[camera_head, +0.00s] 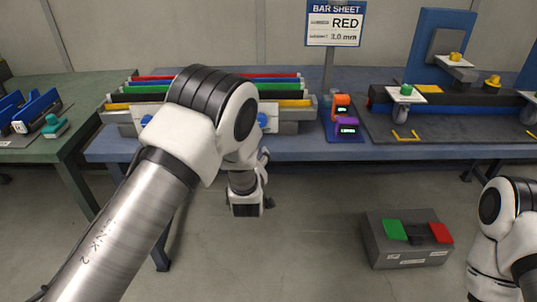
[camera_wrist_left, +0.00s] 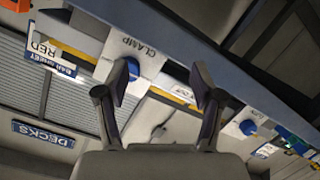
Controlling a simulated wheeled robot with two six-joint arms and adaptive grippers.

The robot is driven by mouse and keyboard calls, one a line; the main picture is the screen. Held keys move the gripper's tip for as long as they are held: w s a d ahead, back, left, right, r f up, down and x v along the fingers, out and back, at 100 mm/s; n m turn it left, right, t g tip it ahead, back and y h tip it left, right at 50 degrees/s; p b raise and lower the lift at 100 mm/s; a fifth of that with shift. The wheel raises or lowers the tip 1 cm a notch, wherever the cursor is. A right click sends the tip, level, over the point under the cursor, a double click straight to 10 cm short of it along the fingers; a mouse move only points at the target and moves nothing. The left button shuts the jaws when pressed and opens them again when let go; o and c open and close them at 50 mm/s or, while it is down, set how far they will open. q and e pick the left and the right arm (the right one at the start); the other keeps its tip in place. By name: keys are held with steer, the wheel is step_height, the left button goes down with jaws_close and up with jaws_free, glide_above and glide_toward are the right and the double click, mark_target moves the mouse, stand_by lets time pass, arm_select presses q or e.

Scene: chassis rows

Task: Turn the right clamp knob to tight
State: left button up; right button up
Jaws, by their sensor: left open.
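The right clamp knob is blue and sits on the front of the grey bar fixture in the head view (camera_head: 262,121), just right of my left arm's elbow. In the left wrist view this knob (camera_wrist_left: 132,72) shows beside the word CLAMP, partly hidden behind one finger. My left gripper (camera_wrist_left: 161,70) is open, with nothing seen between its fingers. The other blue clamp knob (camera_wrist_left: 248,127) is farther right in that view; in the head view it shows at the fixture's left (camera_head: 147,119). My left gripper's fingers cannot be made out in the head view. My right gripper is out of view.
Colored bars (camera_head: 155,88) lie in the fixture on the blue bench (camera_head: 390,150). A BAR SHEET sign (camera_head: 334,22) reads RED. Orange (camera_head: 341,103) and purple (camera_head: 347,124) devices stand right of the fixture. A grey box (camera_head: 405,255) with green and red pads stands on the floor.

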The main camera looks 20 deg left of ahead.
arm_select(q)
steer(key=w+r, duration=0.2)
steer(key=w, duration=0.1)
steer(key=w+r+n+t, duration=0.1)
steer(key=w, duration=0.3)
steer(key=w+a+r+n+t+y, duration=0.1)
steer(key=w+r, duration=0.1)
steer(key=w, duration=0.1)
steer(key=shift+w+r, duration=0.3)
steer(key=shift+w, duration=0.1)
steer(key=c, duration=1.1)
